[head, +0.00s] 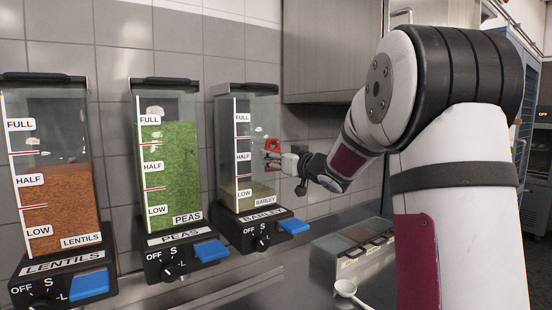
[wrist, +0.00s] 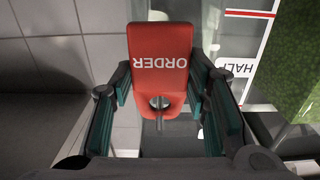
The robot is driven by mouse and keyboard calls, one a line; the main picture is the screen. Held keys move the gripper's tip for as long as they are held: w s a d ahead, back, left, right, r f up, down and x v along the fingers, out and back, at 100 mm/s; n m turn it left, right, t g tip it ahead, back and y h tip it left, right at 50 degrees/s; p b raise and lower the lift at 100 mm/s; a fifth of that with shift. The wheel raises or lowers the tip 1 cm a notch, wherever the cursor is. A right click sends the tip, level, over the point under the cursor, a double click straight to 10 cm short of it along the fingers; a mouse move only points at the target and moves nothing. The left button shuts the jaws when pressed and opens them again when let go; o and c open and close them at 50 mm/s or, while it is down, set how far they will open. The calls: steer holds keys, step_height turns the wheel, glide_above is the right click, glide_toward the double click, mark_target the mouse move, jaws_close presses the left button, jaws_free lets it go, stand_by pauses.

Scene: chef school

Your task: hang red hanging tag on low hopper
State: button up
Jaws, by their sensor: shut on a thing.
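The red hanging tag (head: 272,147) is upright against or just in front of the right part of the barley hopper (head: 243,150), whose fill is near its LOW label. The wrist view shows the tag (wrist: 159,55) with "ORDER" upside down and a hole at its narrow end. A thin grey peg-like piece (wrist: 160,124) shows at the hole; I cannot tell whether the tag is on it. My gripper (head: 278,159) is shut on the tag, a finger on each side (wrist: 160,92). Contact between tag and hopper is unclear.
The peas hopper (head: 168,150) is mostly full, and the lentils hopper (head: 56,170) is a little above half. A lidded container tray (head: 325,262) and a white spoon (head: 346,288) are on the counter below. A cabinet (head: 325,50) hangs above right.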

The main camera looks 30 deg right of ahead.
steer(key=o, duration=1)
steer(key=s, duration=1.2)
steer(key=shift+d, duration=0.2)
